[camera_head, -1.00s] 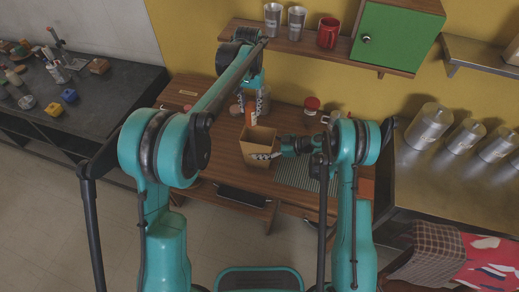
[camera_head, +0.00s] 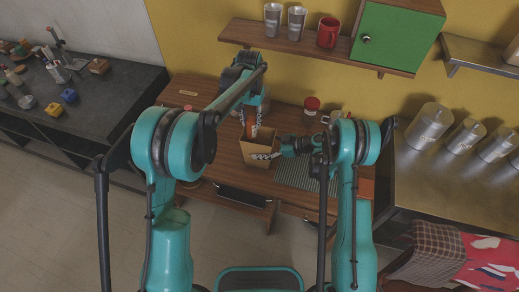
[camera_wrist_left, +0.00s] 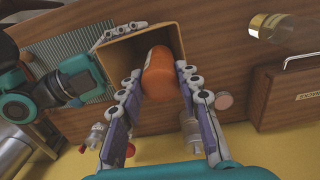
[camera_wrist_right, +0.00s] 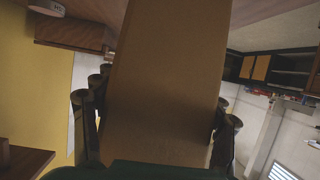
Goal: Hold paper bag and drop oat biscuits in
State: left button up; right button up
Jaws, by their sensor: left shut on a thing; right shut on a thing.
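The brown paper bag (camera_head: 256,145) stands open at the top on the wooden worktop. My right gripper (camera_head: 268,155) is shut on it from the right; the right wrist view shows the bag (camera_wrist_right: 165,80) filling the space between the fingers (camera_wrist_right: 158,118). My left gripper (camera_head: 252,112) is above the bag, pointing down, shut on an orange cylindrical pack, likely the oat biscuits (camera_head: 254,122). In the left wrist view the orange pack (camera_wrist_left: 158,78) is between the fingers, its far end at the bag's mouth (camera_wrist_left: 176,40). The bag's bottom is hidden.
A red-lidded jar (camera_head: 311,104) stands behind the bag on the worktop (camera_head: 220,140). A grey ribbed mat (camera_head: 300,176) lies right of the bag. A shelf above holds metal tumblers (camera_head: 297,22), a red mug (camera_head: 328,32) and a green cabinet (camera_head: 385,38).

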pick_arm(q)
jog(key=shift+f, duration=0.65)
jog(key=o, duration=1.3)
jog(key=shift+r, duration=0.1)
notch_tip(320, 180, up, 12)
jog(key=shift+f, duration=0.1)
pick_arm(e)
jog(key=o, duration=1.2)
